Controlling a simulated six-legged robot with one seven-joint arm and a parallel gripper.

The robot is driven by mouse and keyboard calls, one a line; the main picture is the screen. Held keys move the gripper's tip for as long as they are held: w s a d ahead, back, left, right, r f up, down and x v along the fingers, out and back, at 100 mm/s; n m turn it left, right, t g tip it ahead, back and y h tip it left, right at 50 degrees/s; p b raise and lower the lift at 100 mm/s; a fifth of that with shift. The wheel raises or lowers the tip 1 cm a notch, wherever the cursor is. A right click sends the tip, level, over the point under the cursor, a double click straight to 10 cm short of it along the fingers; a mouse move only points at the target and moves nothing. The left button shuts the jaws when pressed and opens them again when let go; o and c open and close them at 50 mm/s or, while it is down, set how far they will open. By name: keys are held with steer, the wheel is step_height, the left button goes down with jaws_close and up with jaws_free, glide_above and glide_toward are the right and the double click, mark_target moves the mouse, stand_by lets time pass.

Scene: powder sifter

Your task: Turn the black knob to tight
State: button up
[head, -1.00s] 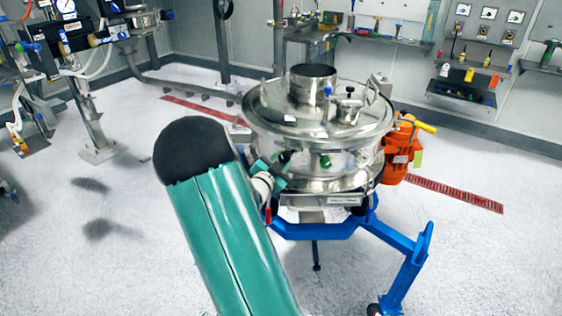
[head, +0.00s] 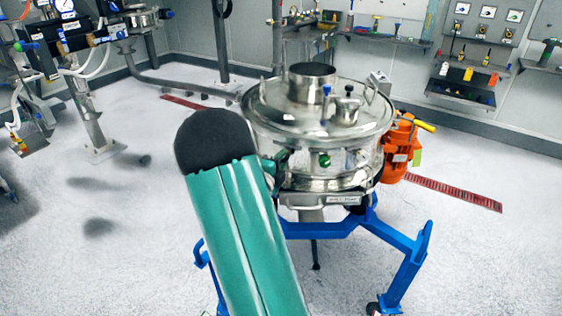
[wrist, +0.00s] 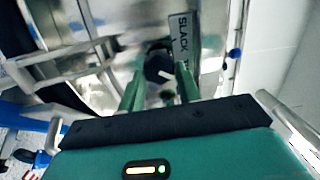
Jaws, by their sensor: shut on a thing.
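The black knob (wrist: 157,64) shows in the wrist view, with a small white mark on its lower right side. My gripper (wrist: 160,76) has one green finger on each side of the knob and is shut on it. A plate reading "SLACK" (wrist: 183,36) sits just right of and above the knob. In the head view the steel sifter (head: 300,185) stands in the middle. My arm covers the knob and most of my gripper there; only a bit of green shows at the sifter's left side.
The sifter rests on a blue wheeled frame (head: 405,242). An orange motor (head: 396,150) is on its right side. A metal bar frame (wrist: 50,72) lies left of the knob in the wrist view. The floor left of my arm is open.

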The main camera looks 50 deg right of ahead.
steer(key=shift+m, duration=1.1)
steer(key=o, duration=1)
steer(key=shift+c, duration=0.2)
steer(key=s+a, duration=0.2)
steer(key=a, duration=1.1)
steer(key=shift+s+a, duration=0.3)
steer(key=shift+s, duration=0.05)
